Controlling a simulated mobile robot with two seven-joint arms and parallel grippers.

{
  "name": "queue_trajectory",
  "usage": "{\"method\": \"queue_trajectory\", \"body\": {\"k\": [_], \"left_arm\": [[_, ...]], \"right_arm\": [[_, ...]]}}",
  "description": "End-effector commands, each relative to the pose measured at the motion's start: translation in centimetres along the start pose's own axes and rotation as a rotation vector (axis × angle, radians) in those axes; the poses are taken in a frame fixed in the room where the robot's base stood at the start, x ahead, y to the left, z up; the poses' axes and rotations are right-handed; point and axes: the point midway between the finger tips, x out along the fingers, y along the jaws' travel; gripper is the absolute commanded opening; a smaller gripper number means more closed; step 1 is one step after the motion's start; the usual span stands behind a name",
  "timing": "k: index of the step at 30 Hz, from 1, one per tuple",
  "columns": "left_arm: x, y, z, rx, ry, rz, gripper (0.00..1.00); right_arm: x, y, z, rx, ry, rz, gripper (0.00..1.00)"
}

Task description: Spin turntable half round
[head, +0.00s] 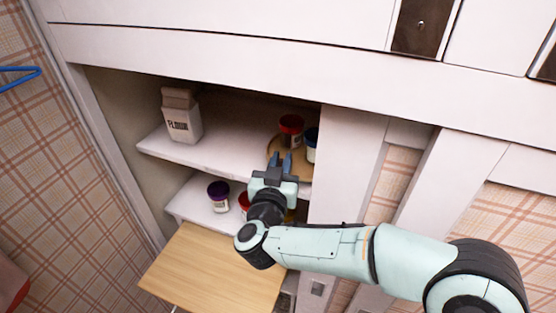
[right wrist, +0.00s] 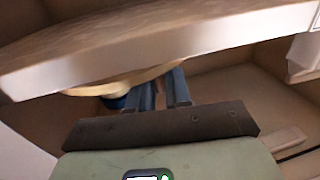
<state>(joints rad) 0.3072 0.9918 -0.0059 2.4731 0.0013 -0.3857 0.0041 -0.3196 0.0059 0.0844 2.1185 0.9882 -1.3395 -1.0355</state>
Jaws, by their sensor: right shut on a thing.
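The turntable (head: 274,146) is a round wooden disc at the right end of the upper cupboard shelf. A red-lidded jar (head: 291,130) and a blue-lidded jar (head: 311,145) stand on it. My right gripper (head: 284,160) reaches in at its front edge, blue fingers pointing inward. It is shut on the turntable, though the exact contact is hard to see. In the right wrist view the turntable's curved rim (right wrist: 130,82) passes by the fingers (right wrist: 162,92), with something blue beside them. My left gripper is not in view.
A flour carton (head: 181,118) stands at the left of the upper shelf (head: 225,135). A purple-lidded jar (head: 218,192) and a red jar (head: 244,201) are on the lower shelf. The cupboard's right wall (head: 343,170) is close to the turntable. A wooden board (head: 215,270) juts out below.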

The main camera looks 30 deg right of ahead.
Motion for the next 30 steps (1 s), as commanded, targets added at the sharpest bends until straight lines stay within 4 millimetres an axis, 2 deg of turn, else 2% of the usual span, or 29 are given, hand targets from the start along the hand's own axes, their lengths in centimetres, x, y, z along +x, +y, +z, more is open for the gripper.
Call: {"method": "queue_trajectory", "body": {"k": [3,10,11,12,23,26,30], "left_arm": [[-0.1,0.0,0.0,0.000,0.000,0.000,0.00],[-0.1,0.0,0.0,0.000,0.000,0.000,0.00],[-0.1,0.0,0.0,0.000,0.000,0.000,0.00],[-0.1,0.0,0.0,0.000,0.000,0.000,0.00],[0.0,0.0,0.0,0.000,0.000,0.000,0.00],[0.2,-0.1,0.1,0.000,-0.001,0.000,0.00],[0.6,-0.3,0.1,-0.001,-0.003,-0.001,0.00]], "right_arm": [[-0.6,1.3,0.1,-0.001,-0.001,0.005,0.00],[-0.6,1.2,0.1,-0.001,-0.001,0.005,0.00],[-0.6,1.2,0.1,-0.001,-0.001,0.005,0.25],[-0.6,1.2,0.1,-0.001,-0.001,0.005,0.32],[-1.0,1.2,0.1,0.000,-0.001,0.003,0.32],[-2.2,1.1,0.1,0.000,0.000,0.000,0.32],[-5.0,1.1,0.1,-0.001,-0.001,-0.002,0.32]]}}
